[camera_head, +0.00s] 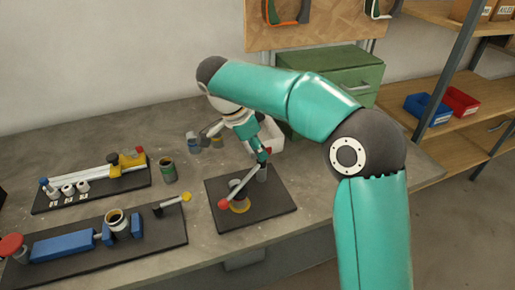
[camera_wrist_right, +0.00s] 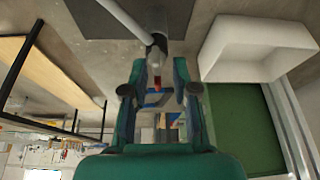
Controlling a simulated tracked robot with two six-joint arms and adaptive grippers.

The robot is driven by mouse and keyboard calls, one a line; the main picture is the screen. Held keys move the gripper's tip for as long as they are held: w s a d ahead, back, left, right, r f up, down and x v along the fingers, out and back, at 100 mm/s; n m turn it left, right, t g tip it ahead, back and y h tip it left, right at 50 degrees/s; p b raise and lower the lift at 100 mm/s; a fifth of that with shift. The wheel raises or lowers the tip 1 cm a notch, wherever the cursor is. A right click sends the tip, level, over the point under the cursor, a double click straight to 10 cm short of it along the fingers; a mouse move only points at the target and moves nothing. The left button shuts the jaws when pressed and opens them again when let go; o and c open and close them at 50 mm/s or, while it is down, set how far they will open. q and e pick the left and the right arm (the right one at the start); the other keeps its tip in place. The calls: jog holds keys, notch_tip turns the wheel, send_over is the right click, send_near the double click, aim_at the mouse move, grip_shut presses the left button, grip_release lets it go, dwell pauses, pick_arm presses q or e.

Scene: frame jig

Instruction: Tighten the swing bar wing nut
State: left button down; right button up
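The swing bar (camera_head: 239,188) is a grey rod with a red ball end. It lies over a yellow-rimmed round part (camera_head: 241,207) on a black plate (camera_head: 278,205). Its pivot post (camera_head: 262,173) stands near the plate's back edge. The bar also shows there (camera_wrist_right: 122,17). I cannot tell whether a finger touches the piece. My left gripper is out of view.
A white bin (camera_head: 270,135) stands behind the plate, beside a green drawer cabinet (camera_head: 345,70). A green can (camera_head: 168,171) and two black jig boards, one with a blue clamp (camera_head: 63,247), are left. The bench between can and plate is clear.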

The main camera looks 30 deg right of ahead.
dwell(0.3)
jog(key=v, duration=1.1)
jog(key=shift+a+r, duration=0.2)
jog(key=shift+r, duration=0.15)
